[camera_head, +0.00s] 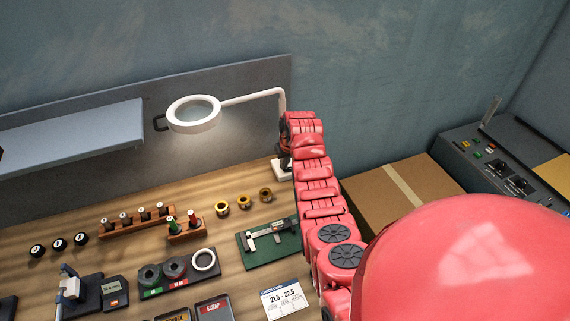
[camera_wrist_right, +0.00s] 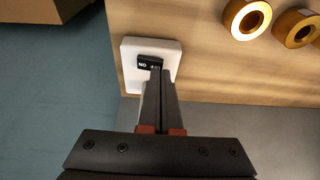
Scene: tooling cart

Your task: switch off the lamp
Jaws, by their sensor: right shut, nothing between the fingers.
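The lamp (camera_head: 194,114) is a white ring head on a thin bent arm, at the back of the wooden bench. A bright glow on the panel below the ring shows it lit. Its white base (camera_head: 282,174) is partly hidden behind my right arm; it also shows in the right wrist view (camera_wrist_right: 134,49). A small black switch (camera_wrist_right: 147,61) with white lettering, "ON" readable, sits on the base. My right gripper (camera_wrist_right: 158,72) is shut and empty, its fingertips at the switch and covering part of it. I cannot tell whether they touch. My left gripper is not in view.
Brass rings (camera_head: 243,201) lie near the lamp base. A caliper on a green mat (camera_head: 268,257) and a gauge block rack (camera_head: 137,222) are on the bench. A cardboard box (camera_head: 365,205) and a control panel (camera_head: 505,160) stand to the right.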

